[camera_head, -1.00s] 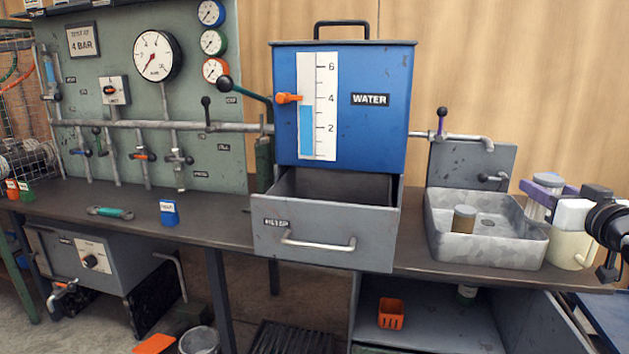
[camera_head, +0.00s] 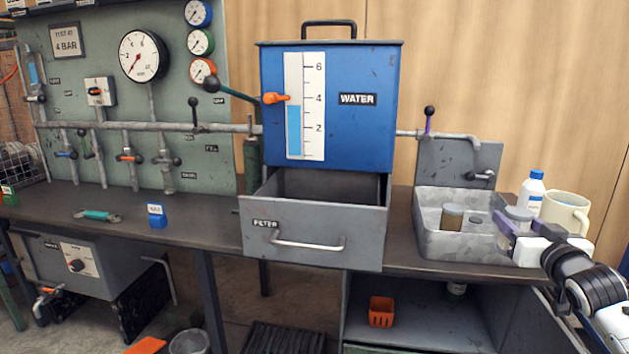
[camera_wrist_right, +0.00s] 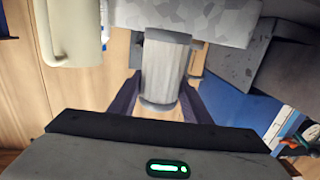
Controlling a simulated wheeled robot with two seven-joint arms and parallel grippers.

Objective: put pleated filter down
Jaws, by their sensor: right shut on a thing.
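The pleated filter (camera_head: 516,214) is a pale grey cylinder with darker end caps. My right gripper (camera_head: 518,232) is shut on it at the right edge of the grey metal tray (camera_head: 480,252). In the right wrist view the filter (camera_wrist_right: 166,68) stands between the two dark purple fingers, its pleated side showing. The tray (camera_wrist_right: 225,20) is close behind it there. I cannot tell whether the filter touches the tray. My left gripper is not in view.
A brown-grey cylinder (camera_head: 452,217) stands in the tray. A white bottle (camera_head: 531,190) and a cream mug (camera_head: 566,211) stand right of it. The open, empty-looking filter drawer (camera_head: 330,235) juts out under the blue water tank (camera_head: 345,135). A tap (camera_head: 465,137) overhangs the tray.

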